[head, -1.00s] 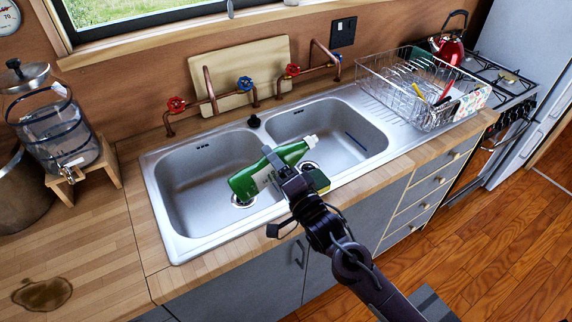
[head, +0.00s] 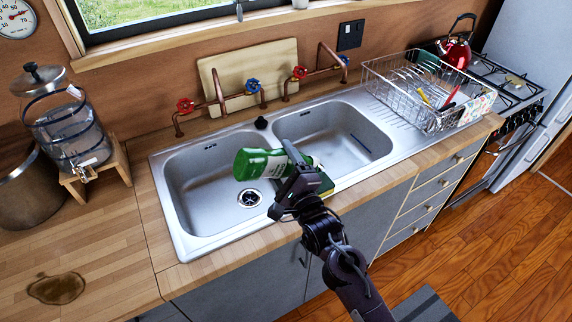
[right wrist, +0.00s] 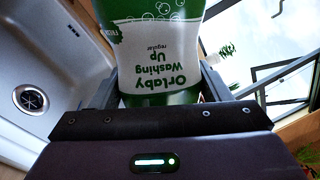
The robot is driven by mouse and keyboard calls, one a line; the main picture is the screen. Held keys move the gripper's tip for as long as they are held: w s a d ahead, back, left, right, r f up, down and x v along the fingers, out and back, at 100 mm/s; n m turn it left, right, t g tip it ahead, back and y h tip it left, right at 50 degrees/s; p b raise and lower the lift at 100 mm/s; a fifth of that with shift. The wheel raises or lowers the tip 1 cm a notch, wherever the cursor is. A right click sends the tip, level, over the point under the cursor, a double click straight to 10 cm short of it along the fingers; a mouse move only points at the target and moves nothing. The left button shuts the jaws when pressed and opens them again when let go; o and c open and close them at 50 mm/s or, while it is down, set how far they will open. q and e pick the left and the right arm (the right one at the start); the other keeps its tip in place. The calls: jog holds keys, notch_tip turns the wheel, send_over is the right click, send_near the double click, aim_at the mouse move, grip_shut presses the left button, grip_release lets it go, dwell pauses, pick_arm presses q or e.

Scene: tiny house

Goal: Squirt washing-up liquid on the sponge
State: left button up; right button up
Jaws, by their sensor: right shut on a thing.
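My right gripper (head: 296,180) is shut on the green washing-up liquid bottle (head: 260,164) with a white label. The bottle is held above the sink, tipped over, with its base to the left and its neck end hidden behind the gripper. In the right wrist view the bottle (right wrist: 158,50) sits between the fingers, its label upside down. The green and yellow sponge (head: 326,186) is at the front of the sink, just right of the gripper and mostly hidden by it. Whether the nozzle points at the sponge cannot be seen. My left gripper is not in view.
The double sink (head: 185,215) has copper pipes with red and blue taps (head: 253,86) behind it. A wire dish rack (head: 400,88) stands to the right. A glass dispenser (head: 72,130) stands on the left counter. The left basin is clear.

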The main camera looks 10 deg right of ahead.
aim_at(316, 159)
jog(key=shift+r, duration=0.15)
